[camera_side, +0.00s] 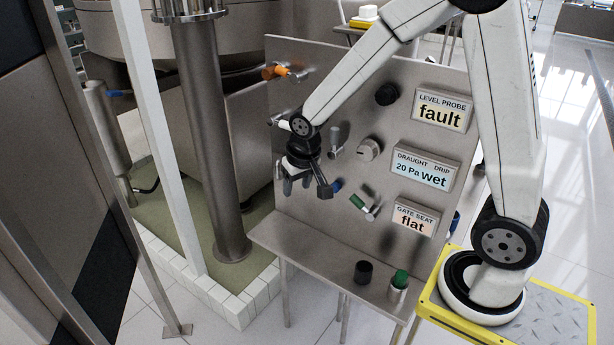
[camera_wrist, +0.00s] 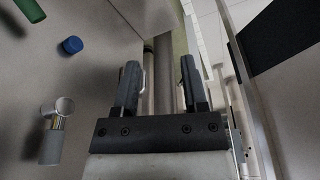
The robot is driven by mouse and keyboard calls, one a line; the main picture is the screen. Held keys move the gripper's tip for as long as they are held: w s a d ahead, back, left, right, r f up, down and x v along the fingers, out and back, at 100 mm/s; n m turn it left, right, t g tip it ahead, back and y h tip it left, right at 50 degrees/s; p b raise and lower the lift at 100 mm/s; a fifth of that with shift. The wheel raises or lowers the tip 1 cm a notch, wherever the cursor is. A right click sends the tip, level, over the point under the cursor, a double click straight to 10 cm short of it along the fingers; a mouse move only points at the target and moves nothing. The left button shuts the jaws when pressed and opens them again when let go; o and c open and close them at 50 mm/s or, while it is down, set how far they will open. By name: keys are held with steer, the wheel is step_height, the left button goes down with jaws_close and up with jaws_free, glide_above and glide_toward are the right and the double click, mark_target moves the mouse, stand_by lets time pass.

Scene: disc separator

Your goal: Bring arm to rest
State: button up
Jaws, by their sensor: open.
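My gripper (camera_side: 304,187) hangs in front of the left half of the upright metal panel (camera_side: 285,130) in the side view, above the panel's shelf. Its two dark fingers show spread apart in the wrist view (camera_wrist: 158,85), with nothing between them. My white arm arches from the yellow-edged base at the right over to the panel. The gripper covers part of the panel, and I cannot tell the exact gap between them.
The panel carries an orange-handled valve (camera_side: 275,72), a green-handled valve (camera_side: 357,201), a black knob (camera_side: 387,94) and label plates reading "fault" (camera_side: 442,109), "wet" (camera_side: 425,172) and "flat" (camera_side: 414,219). A black cup (camera_side: 363,272) and green-topped cylinder (camera_side: 399,281) stand on the shelf. A steel column (camera_side: 212,130) stands left.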

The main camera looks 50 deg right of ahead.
steer(key=s+a+n+y, duration=0.1)
steer(key=s+a+n, duration=0.2)
steer(key=s, duration=0.8)
steer(key=shift+s+a+f+n, duration=0.25)
steer(key=shift+a+n, duration=0.15)
steer(key=shift+n, duration=0.1)
